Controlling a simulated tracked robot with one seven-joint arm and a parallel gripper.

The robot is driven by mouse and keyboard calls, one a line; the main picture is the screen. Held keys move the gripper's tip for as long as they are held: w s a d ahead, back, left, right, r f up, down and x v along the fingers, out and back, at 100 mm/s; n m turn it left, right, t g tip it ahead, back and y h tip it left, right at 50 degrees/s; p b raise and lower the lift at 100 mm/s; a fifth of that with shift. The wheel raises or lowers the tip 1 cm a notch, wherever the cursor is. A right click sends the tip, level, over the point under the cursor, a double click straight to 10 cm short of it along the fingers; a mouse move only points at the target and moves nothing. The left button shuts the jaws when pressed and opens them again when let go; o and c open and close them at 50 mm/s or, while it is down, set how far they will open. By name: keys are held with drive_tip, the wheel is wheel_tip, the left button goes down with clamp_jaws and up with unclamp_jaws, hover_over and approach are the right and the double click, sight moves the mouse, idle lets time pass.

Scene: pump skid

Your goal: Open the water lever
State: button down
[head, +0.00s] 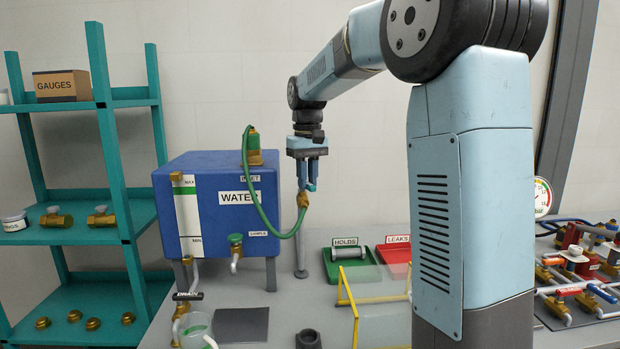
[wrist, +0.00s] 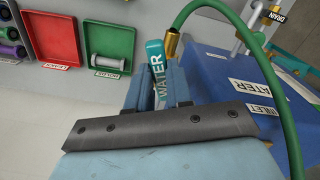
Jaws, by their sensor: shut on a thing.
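The teal water lever (wrist: 156,62), marked WATER, stands between the two fingers of my gripper (wrist: 155,84) in the wrist view. My gripper is shut on it. In the head view my gripper (head: 306,176) points down at the top of a grey standpipe (head: 300,250), and a little of the teal lever (head: 311,187) shows at its fingertips. A brass fitting (head: 303,199) sits just below, joined to a green hose (head: 268,222). The fingers hide part of the lever and its pivot, so I cannot tell its exact angle to the pipe.
The blue WATER tank (head: 215,215) stands left of the pipe, and the hose loops to its brass inlet (head: 254,157). Green HOLDS (head: 340,270) and red LEAKS (head: 393,252) trays lie to the right. A yellow-edged clear guard (head: 353,315) stands in front.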

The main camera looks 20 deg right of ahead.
drive_tip(key=shift+w+a+m, duration=0.1)
drive_tip(key=shift+a+m, duration=0.15)
drive_tip(key=shift+m, duration=0.9)
drive_tip(key=shift+a+m, duration=0.25)
drive_tip(key=shift+m, duration=0.9)
drive_tip(key=shift+r, duration=0.1)
drive_tip(key=c, duration=1)
unclamp_jaws()
wheel_tip(320, 180, up, 14)
drive_tip(key=shift+f, duration=0.25)
